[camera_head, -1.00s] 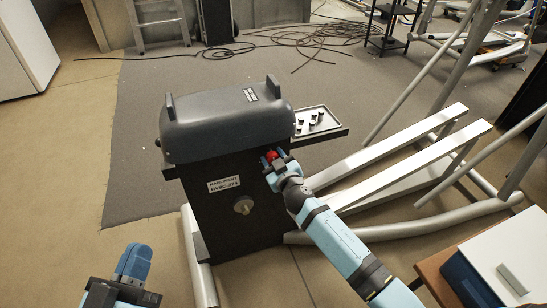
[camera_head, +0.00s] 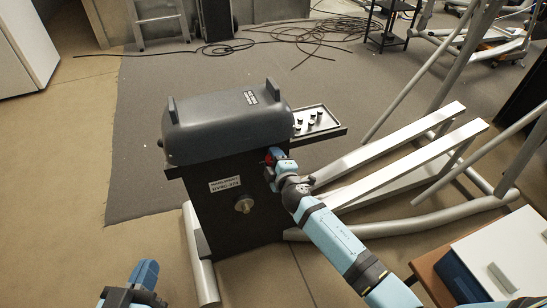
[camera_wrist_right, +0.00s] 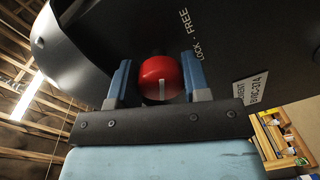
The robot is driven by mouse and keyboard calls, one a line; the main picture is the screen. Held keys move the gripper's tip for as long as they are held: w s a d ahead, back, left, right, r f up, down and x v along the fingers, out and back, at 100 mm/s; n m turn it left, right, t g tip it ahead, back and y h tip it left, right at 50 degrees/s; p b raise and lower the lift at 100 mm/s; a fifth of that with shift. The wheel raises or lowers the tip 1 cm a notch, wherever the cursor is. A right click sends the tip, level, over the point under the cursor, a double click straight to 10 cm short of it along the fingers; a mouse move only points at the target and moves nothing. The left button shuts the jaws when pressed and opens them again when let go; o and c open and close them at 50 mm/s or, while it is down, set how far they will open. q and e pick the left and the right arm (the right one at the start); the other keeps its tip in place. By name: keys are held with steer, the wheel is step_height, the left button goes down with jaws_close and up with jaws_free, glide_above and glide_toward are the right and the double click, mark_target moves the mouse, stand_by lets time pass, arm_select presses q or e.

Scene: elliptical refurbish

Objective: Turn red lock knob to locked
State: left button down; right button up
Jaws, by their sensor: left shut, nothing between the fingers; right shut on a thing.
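The red lock knob (camera_wrist_right: 161,80) is on the dark side panel of the machine (camera_head: 228,130), and a pale line runs upright on its face in the right wrist view. The words LOCK and FREE (camera_wrist_right: 192,36) are printed beside it. My right gripper (camera_head: 271,160) is shut on the knob, with one blue finger on each side of it in the wrist view. In the head view only a little of the knob (camera_head: 268,157) shows past the fingers. My left gripper (camera_head: 145,272) is shut and empty at the bottom left, away from the machine.
A round metal hub (camera_head: 244,205) and a white label (camera_head: 224,184) are on the same panel. White rails (camera_head: 400,165) and tubes lie to the right of my right arm. Floor at the left is clear.

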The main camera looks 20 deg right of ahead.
steer(key=shift+r+n, duration=0.1)
steer(key=shift+n, duration=1.1)
steer(key=shift+n+h+p, duration=0.3)
steer(key=shift+n+p, duration=0.1)
steer(key=shift+n, duration=0.5)
arm_select(q)
steer(key=shift+s+a+f+g+y, duration=0.1)
steer(key=shift+a+f+g+y, duration=0.15)
steer(key=shift+f, duration=0.3)
steer(key=shift+s+a+f+g+y, duration=0.15)
steer(key=shift+a+f+g, duration=0.1)
steer(key=shift+f, duration=0.3)
arm_select(e)
steer(key=shift+n, duration=0.3)
arm_select(q)
steer(key=shift+w, duration=0.1)
steer(key=shift+r, duration=0.1)
arm_select(e)
steer(key=o, duration=0.9)
steer(key=shift+w, duration=0.1)
